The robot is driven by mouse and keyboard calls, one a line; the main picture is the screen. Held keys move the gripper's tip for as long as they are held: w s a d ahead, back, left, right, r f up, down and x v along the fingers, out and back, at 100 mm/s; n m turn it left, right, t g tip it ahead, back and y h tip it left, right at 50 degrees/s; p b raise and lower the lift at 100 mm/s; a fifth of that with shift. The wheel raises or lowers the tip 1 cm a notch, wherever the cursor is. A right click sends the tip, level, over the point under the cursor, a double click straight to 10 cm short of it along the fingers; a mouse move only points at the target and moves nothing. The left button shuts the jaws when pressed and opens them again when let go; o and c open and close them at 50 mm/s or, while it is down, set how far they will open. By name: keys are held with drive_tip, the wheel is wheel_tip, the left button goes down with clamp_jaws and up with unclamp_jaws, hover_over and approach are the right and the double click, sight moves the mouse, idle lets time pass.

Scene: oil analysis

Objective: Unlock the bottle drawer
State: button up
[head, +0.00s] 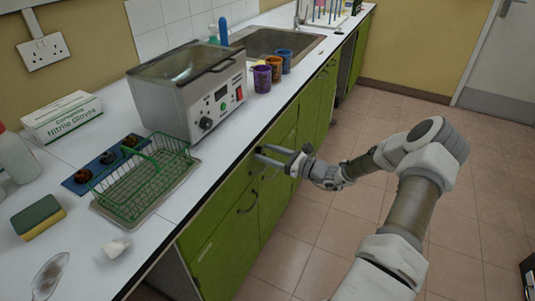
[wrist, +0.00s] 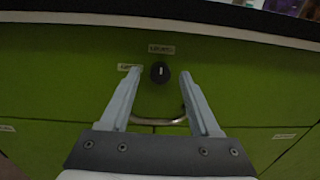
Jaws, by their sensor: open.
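In the wrist view, a black round lock knob (wrist: 160,73) with a pale upright mark sits on the green drawer front (wrist: 60,75). One small label (wrist: 161,49) is above the knob and another (wrist: 129,67) is to its upper left; I cannot read them surely. A curved metal handle (wrist: 158,120) is below the knob, partly behind my fingers. My gripper (wrist: 161,76) is open and empty, its fingertips either side of the knob, apart from it in the picture. In the head view my gripper (head: 261,153) is at the cabinet front, and the knob cannot be made out.
The white worktop (head: 185,195) overhangs the green cabinets. On it stand a metal bath (head: 190,95), a green wire basket (head: 140,180), coloured cups (head: 262,78), a glove box (head: 62,118) and a sponge (head: 39,217). Another drawer handle (head: 247,203) sticks out nearby. The tiled floor (head: 320,225) is clear.

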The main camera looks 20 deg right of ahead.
clamp_jaws()
drive_tip(key=shift+n, duration=0.3)
drive_tip(key=n, duration=0.3)
drive_tip(key=shift+f+n+b, duration=0.1)
drive_tip(key=shift+n+b, duration=0.2)
drive_tip(key=shift+b, duration=0.05)
drive_tip(key=n+b, duration=0.1)
drive_tip(key=n, duration=0.3)
drive_tip(key=n+b, duration=0.2)
drive_tip(key=n, duration=0.4)
drive_tip(key=shift+d, duration=0.1)
drive_tip(key=shift+n+y+b, duration=0.4)
drive_tip(key=shift+n+b, duration=0.85)
drive_tip(key=shift+n, duration=0.75)
